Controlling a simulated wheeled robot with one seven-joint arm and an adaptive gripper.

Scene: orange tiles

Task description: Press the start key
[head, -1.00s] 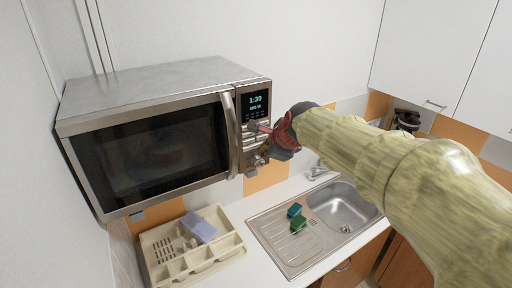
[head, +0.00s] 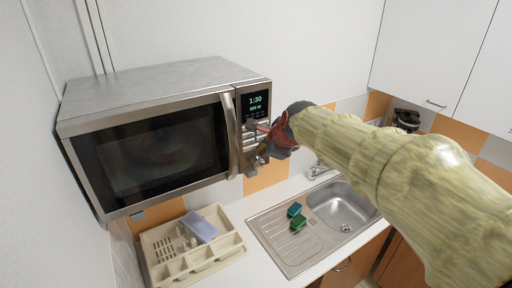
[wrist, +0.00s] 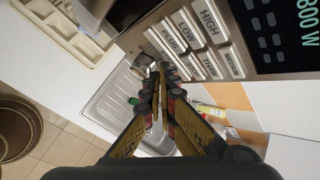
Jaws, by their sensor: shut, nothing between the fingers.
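The microwave (head: 165,83) has a lit display (head: 256,103) reading 1:30 and 800 W, with rows of pale keys below it. My gripper (head: 262,135) is in front of the key panel's right side. In the wrist view my gripper (wrist: 158,72) has its fingers together and empty, beside the lower keys and close to a round metal knob (wrist: 143,65). Contact with a key cannot be told.
The microwave's vertical door handle (head: 230,130) stands left of the keys. White cabinets (head: 440,50) hang at the right.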

